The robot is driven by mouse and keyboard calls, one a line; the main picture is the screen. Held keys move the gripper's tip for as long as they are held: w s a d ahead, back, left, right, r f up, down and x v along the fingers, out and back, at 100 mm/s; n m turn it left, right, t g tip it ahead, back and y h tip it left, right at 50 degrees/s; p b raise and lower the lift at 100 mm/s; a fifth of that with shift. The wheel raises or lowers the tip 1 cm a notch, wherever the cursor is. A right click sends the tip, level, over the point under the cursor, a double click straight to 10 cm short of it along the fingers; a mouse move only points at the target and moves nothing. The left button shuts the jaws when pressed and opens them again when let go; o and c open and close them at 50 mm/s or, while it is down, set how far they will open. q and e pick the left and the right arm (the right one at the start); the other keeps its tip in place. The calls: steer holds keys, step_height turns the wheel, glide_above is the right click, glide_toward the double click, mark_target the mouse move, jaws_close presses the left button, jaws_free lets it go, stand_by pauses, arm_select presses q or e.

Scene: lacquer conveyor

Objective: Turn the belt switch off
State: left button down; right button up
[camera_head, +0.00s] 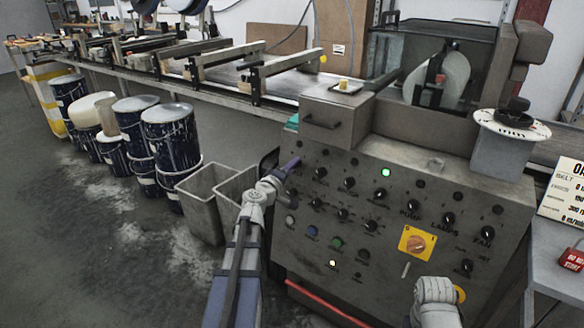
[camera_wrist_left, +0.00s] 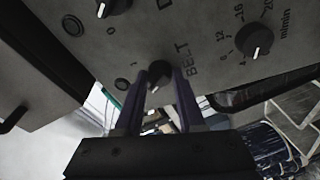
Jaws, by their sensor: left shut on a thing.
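The belt switch (camera_wrist_left: 158,70) is a small dark knob on the grey control panel (camera_head: 310,258), beside the printed word BELT in the left wrist view. My left gripper (camera_head: 291,164) is at the panel's upper left edge. In the left wrist view its two dark purple fingers (camera_wrist_left: 162,78) are on either side of the knob and shut on it. In the head view the gripper hides the knob. My right gripper is not in view.
A speed dial (camera_wrist_left: 256,40) is near the belt knob. Grey bins (camera_head: 198,200) and dark drums (camera_head: 170,130) stand to the left.

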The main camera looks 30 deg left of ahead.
arm_select(q)
steer(key=c, duration=0.5)
jaws_free()
steer(key=shift+s, duration=0.1)
steer(key=s, duration=0.7)
steer(key=shift+s+d+r, duration=0.2)
steer(key=shift+s+d, duration=0.05)
steer(key=shift+s, duration=0.05)
